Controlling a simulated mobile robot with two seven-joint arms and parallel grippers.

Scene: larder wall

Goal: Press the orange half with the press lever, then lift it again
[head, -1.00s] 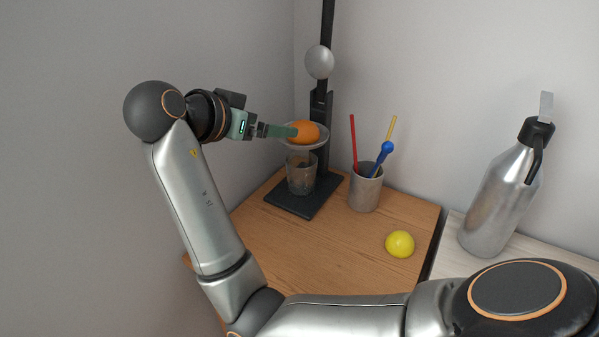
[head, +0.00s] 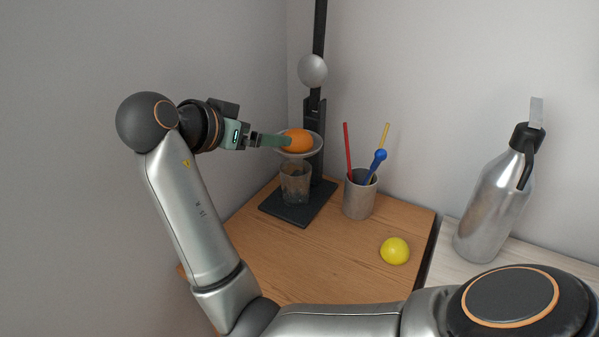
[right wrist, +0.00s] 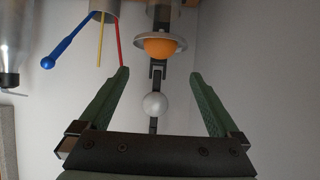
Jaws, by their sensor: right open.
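The orange half (head: 298,140) sits in the grey bowl (head: 312,152) of the black press. A grey ball (head: 313,70) is above it on the press, and a dark bar, apparently the lever, stands upright and runs out of the top of the head view. My right gripper (head: 285,141) reaches in from the left, its fingers overlapping the orange half in the head view. In the right wrist view the gripper (right wrist: 160,73) is open and empty. The orange half (right wrist: 160,47) and grey ball (right wrist: 155,104) appear between the finger lines; contact cannot be told. My left gripper is out of view.
A glass (head: 295,184) stands under the bowl on the press base (head: 290,212). A grey cup (head: 359,198) with red, yellow and blue sticks stands to its right. A yellow ball-like thing (head: 395,251) and a metal bottle (head: 490,217) are farther right. Walls close the back and left.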

